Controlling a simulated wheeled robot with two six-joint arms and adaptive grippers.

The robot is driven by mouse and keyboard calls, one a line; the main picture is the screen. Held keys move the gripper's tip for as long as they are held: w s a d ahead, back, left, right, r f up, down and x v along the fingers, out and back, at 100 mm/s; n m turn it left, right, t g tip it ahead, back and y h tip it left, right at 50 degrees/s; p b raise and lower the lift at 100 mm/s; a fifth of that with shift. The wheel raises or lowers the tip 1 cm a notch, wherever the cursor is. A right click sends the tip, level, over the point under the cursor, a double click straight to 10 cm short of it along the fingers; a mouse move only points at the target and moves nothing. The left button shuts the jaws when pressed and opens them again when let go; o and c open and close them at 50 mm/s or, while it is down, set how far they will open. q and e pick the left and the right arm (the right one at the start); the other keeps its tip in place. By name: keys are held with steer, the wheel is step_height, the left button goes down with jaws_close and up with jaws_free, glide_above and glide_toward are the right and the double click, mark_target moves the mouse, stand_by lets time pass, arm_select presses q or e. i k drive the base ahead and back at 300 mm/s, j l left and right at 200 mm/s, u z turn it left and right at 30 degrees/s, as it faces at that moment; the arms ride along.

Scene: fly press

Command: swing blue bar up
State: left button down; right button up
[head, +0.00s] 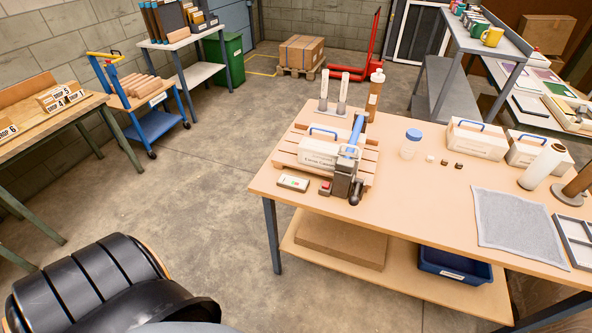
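The blue bar (354,138) is part of a small press on the wooden workbench (420,210). It slopes from its far, upper end down towards a dark grey block (343,178) at the press's near side. A dark rounded knob (355,192) sits beside that block. Next to the bar, on the slatted wooden base, is a white labelled box (316,153) with a thin blue handle. Neither of my grippers is in view, and nothing is seen touching the bar.
A small device with a red button (325,188) and a white panel (293,182) lie near the press. Behind it stand two grey cylinders and a brown bottle (375,95). A blue-lidded jar (411,144) stands to the right. The bench's near left corner is clear.

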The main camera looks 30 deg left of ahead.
mark_target(346, 164)
steer(key=i+j, duration=0.1)
steer(key=j, duration=0.35)
steer(key=i+j, duration=0.1)
steer(key=j, duration=0.35)
steer(key=i+j+z, duration=0.1)
steer(key=j, duration=0.3)
steer(key=i+j, duration=0.1)
steer(key=j, duration=0.35)
steer(key=i+j, duration=0.1)
steer(key=j, duration=0.35)
